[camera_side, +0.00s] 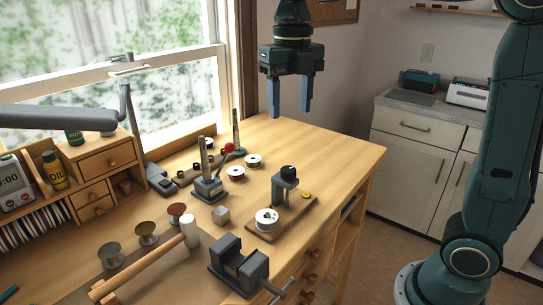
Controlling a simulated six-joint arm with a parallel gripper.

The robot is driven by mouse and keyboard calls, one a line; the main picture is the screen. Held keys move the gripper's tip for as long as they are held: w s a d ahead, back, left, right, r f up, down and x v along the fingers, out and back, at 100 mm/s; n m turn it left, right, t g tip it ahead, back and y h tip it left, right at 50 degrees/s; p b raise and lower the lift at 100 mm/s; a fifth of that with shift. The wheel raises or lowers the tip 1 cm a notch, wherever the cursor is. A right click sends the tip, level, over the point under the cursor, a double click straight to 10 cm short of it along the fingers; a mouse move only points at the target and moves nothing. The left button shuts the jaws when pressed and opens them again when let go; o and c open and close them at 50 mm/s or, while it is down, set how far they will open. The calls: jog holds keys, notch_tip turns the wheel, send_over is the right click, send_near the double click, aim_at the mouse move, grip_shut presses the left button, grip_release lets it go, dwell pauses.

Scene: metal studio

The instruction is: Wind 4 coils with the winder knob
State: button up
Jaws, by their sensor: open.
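The winder (284,193) stands on a small wooden base near the middle of the bench, with a grey upright bracket. A dark round knob (288,171) sits on top of the bracket. A white spool (267,220) sits at the near-left end of the base, and a small yellow piece (306,195) is at its right. My gripper (290,112) hangs above the bench, well above the knob and apart from it. Its two blue fingers point down, spread apart with nothing between them. I cannot tell how much wire is on the spool.
A grey vise (238,263) stands in front of the winder. A grey stand with a post (209,188) and several spools are behind. The right bench top is clear.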

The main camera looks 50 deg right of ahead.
aim_at(288, 169)
jog(key=shift+n, duration=0.4)
jog(key=shift+f, duration=0.1)
notch_tip(288, 169, down, 14)
jog(key=shift+r, duration=0.15)
dwell(0.6)
jog(key=c, duration=1)
